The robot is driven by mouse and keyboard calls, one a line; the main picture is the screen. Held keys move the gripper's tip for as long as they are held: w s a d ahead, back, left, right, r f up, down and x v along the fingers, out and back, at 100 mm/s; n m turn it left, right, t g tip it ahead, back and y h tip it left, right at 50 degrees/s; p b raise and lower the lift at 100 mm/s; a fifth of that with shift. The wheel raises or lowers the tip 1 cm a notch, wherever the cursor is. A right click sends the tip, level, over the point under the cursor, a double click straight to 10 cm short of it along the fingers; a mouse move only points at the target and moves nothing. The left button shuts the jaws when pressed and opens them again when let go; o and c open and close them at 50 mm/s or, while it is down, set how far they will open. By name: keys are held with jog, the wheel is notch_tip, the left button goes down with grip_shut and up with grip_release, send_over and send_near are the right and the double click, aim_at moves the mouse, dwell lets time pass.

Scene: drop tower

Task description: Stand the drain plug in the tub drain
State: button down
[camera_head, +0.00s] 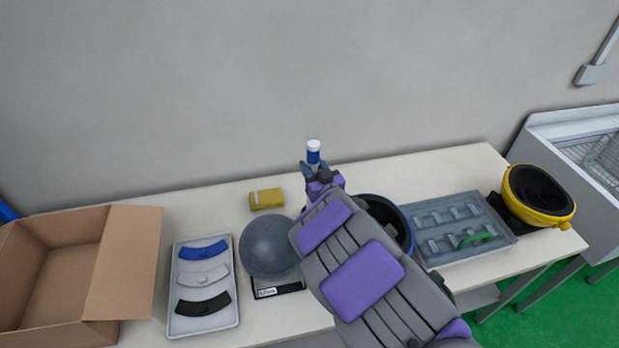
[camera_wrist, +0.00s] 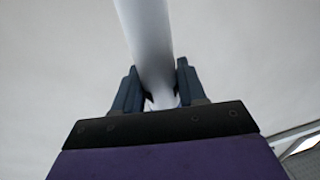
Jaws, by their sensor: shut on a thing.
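My gripper (camera_head: 314,170) is shut on an upright white-and-blue cylinder (camera_head: 313,150) and holds it above the back of the table, near the wall. I cannot tell for sure that this is the drain plug. In the wrist view its pale shaft (camera_wrist: 149,40) runs between the two dark fingers (camera_wrist: 156,92). A dark round tub with a blue rim (camera_head: 408,232) stands on the table, partly hidden behind my arm. A yellow-rimmed black tub (camera_head: 560,219) stands at the table's right end. I cannot make out a drain opening in either.
A cardboard box (camera_head: 125,265) stands at the left. A tray (camera_head: 203,322) with curved pieces, a grey ball (camera_head: 268,247) on a scale (camera_head: 278,284) and a yellow block (camera_head: 266,199) lie nearby. A grey slotted tray (camera_head: 445,259) is right of my arm.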

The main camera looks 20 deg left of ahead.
jog(key=f, duration=0.3)
jog(key=shift+a+b, duration=0.3)
jog(key=shift+a, duration=0.05)
jog(key=c, duration=0.8)
grip_release()
jog(key=shift+a, duration=0.35)
jog(key=shift+o, duration=0.6)
jog(key=shift+d, duration=0.2)
jog(key=shift+o, duration=0.3)
jog(key=shift+d+r, duration=0.2)
jog(key=shift+d, duration=0.65)
jog(key=p+v, duration=1.1)
jog(key=p, duration=0.1)
jog(key=shift+s+a, duration=0.15)
jog(key=shift+s, duration=0.2)
